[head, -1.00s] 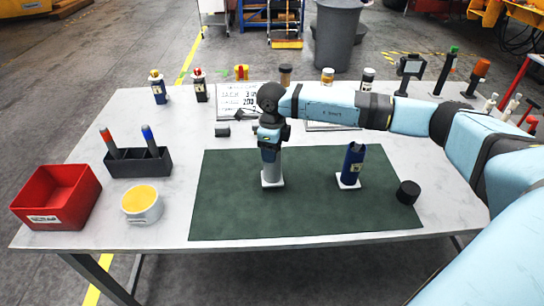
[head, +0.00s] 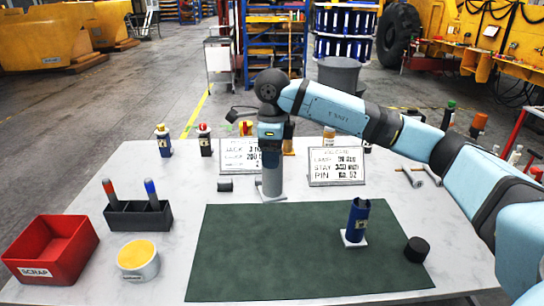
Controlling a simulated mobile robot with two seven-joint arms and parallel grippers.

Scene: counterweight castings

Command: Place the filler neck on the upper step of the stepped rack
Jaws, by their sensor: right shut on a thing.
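My right gripper (head: 271,150) points down and is shut on a grey cylindrical piece with a flat, pale square base (head: 271,185), which looks like the filler neck. Its upper part is hidden in the jaws. The piece shows upright near the back edge of the green mat (head: 290,265); I cannot tell how far it is above the table. A similar dark blue tube on a white square base (head: 356,222) stands on the right of the mat. I cannot make out a stepped rack in this view. My left gripper is not in view.
A red scrap bin (head: 50,255), a black holder with two markers (head: 138,217) and a white tub with yellow contents (head: 138,262) stand at left. A black round piece (head: 417,250) is at the mat's right edge. Sign cards (head: 337,168) and bottles (head: 163,142) line the back.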

